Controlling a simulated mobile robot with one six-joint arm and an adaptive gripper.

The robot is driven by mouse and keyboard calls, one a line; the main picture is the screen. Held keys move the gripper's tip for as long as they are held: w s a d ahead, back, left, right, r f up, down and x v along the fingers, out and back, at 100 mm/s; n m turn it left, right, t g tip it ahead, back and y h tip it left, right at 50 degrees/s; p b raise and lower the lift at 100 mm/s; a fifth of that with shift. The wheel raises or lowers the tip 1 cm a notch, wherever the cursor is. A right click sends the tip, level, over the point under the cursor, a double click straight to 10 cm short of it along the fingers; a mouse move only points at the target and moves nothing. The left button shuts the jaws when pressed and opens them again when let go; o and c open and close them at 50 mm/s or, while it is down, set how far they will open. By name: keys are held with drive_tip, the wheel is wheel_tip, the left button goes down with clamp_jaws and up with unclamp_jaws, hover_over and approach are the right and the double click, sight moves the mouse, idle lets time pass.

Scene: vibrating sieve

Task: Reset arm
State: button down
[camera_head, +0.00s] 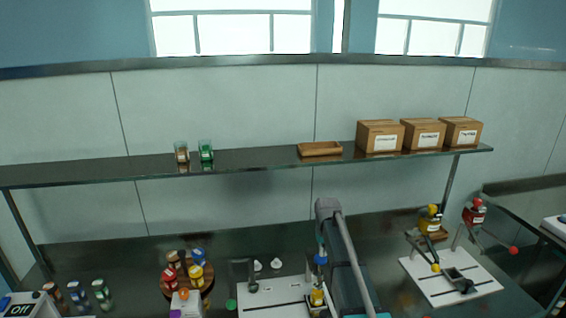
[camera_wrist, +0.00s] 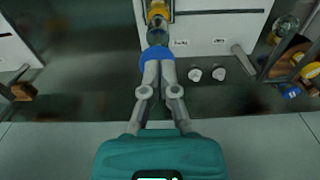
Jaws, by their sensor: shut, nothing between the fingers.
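My gripper (camera_head: 320,255) hangs from the bent arm over the work table, right of centre in the head view. In the wrist view its two fingers (camera_wrist: 157,62) are drawn together with nothing held between them. A blue band (camera_wrist: 157,55) shows at the fingertips; I cannot tell whether it is part of the gripper or a thing beyond. Past the tips is a yellow part (camera_wrist: 158,10) on a white board (camera_wrist: 215,30). In the head view the yellow part (camera_head: 317,297) is just below the gripper, partly beside my arm.
A shelf (camera_head: 250,160) holds two small jars, a wooden tray (camera_head: 320,149) and three cardboard boxes (camera_head: 423,134). A round rack (camera_head: 187,285) of coloured bottles stands left. Two small white pieces (camera_head: 275,264) lie behind the board. A stand on a white base (camera_head: 435,287) is right.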

drive_tip(key=s+f+b, duration=0.3)
drive_tip(key=s+f, duration=0.1)
drive_tip(key=s, duration=0.9)
drive_tip(key=s+f+m+b, duration=0.1)
drive_tip(key=s+f+b, duration=0.2)
drive_tip(key=s, duration=1)
drive_tip(key=shift+a+f+b, duration=0.2)
drive_tip(key=shift+f+b, duration=0.15)
drive_tip(key=shift+b, duration=0.2)
